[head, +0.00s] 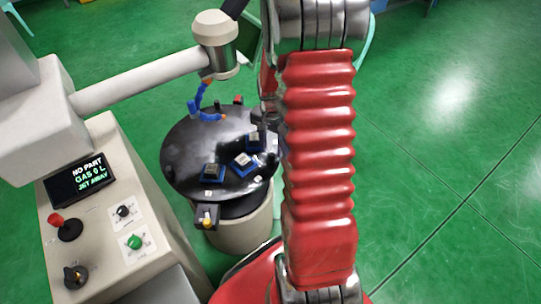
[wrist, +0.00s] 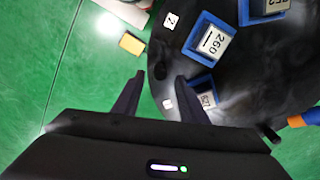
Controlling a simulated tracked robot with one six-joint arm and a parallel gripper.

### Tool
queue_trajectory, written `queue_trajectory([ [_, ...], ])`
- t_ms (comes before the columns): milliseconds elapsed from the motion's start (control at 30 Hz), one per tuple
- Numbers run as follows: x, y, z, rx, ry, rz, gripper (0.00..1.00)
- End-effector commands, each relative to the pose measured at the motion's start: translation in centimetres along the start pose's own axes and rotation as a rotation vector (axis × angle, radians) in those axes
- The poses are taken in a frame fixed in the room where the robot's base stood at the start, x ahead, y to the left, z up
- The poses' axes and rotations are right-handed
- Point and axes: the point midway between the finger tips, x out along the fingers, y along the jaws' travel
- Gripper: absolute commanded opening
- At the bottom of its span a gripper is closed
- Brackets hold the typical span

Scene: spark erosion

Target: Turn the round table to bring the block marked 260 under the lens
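The black round table (head: 180,165) carries several blocks in blue holders. In the wrist view, the block marked 260 (wrist: 215,42) sits in its holder on the table (wrist: 240,75), above and right of my gripper (wrist: 160,76). My gripper is open and empty, its fingers apart near the table's rim. In the head view I cannot read the block numbers, and my red arm hides the gripper and the table's right side. A pale cylindrical head (head: 217,45) on a beam hangs above the table's far side; it may hold the lens.
A blue hose with an orange tip (head: 205,114) stands at the table's far side. A bracket with a yellow piece (head: 207,217) is at the near rim. The console (head: 100,215) stands left; its screen (head: 82,177) reads "NO PART", "GAS 0 L", "JET AWAY". Green floor is clear right.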

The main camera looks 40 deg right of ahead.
Motion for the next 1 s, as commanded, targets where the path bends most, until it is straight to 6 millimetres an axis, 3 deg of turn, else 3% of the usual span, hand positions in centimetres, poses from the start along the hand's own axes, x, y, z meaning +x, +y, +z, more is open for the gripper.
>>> queue_trajectory([
  [200, 3.0, 0.0, 0.0, 0.001, -0.002, 0.001, 0.39],
  [400, 4.6, 0.0, -0.1, 0.001, 0.000, 0.000, 0.39],
  [767, 5.0, 0.0, -0.1, 0.001, 0.001, -0.001, 0.39],
  [1000, 4.9, 0.0, -0.1, 0.001, 0.001, -0.001, 0.22],
])
